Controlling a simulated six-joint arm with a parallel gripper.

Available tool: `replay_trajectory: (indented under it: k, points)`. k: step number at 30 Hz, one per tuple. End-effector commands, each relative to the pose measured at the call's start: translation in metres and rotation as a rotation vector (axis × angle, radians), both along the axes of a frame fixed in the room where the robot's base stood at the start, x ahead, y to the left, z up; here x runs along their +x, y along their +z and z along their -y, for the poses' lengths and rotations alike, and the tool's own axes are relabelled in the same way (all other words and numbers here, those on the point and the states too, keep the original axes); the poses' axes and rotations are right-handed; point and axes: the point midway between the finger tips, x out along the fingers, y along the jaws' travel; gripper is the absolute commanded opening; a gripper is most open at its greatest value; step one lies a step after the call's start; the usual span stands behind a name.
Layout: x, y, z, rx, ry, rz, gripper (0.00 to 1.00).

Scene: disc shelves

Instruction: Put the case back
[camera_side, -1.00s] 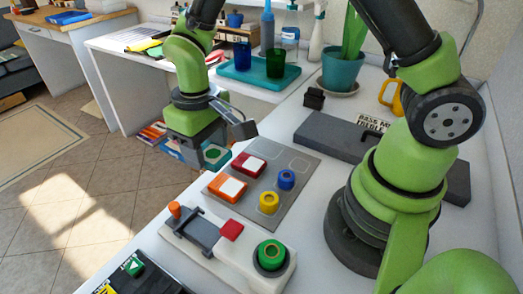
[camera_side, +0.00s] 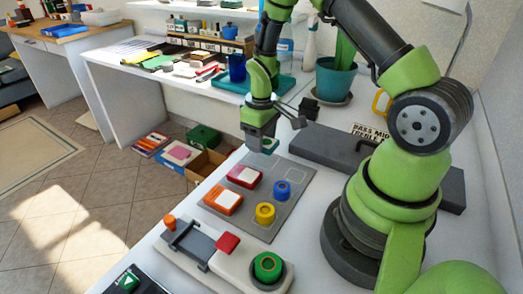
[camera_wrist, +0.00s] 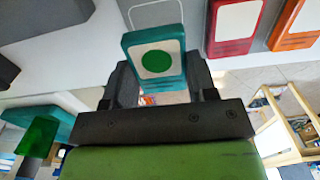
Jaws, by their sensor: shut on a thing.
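My gripper (camera_side: 264,142) is shut on a teal case (camera_wrist: 155,58) with a white label and a green disc on it. In the side view the case (camera_side: 270,147) shows only partly below the jaws, at the far end of the grey board (camera_side: 252,222). I cannot tell whether it touches the board. A red case (camera_side: 244,176) and an orange case (camera_side: 223,200) lie on the board nearer the camera; both also show in the wrist view, the red one (camera_wrist: 233,28) right of the teal case. An outlined empty slot (camera_side: 300,174) is at the board's far right.
A blue ring (camera_side: 282,190) and a yellow ring (camera_side: 264,213) stand on the board. A pale device with a red block (camera_side: 227,244) and green knob (camera_side: 267,267) is in front. A long dark box (camera_side: 335,148) lies right of the board. A planter (camera_side: 335,80) stands behind.

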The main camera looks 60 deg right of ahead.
Motion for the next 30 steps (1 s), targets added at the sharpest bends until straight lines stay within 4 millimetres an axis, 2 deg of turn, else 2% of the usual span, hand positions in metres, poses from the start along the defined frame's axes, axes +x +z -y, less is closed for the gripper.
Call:
replay_trajectory:
  k: [7,20,21,23,24,30]
  points:
    - [0.000,-0.035,0.000,0.001,0.000,-0.002,0.25]
    - [0.000,-0.042,0.000,0.000,0.000,-0.001,0.25]
    - [0.000,-0.042,0.000,0.000,0.000,0.000,0.59]
    - [0.000,-0.042,0.000,0.000,0.000,0.000,0.73]
    - [0.000,-0.042,0.000,0.000,0.000,0.000,0.78]
    - [0.000,-0.042,0.000,0.000,0.000,0.000,0.78]
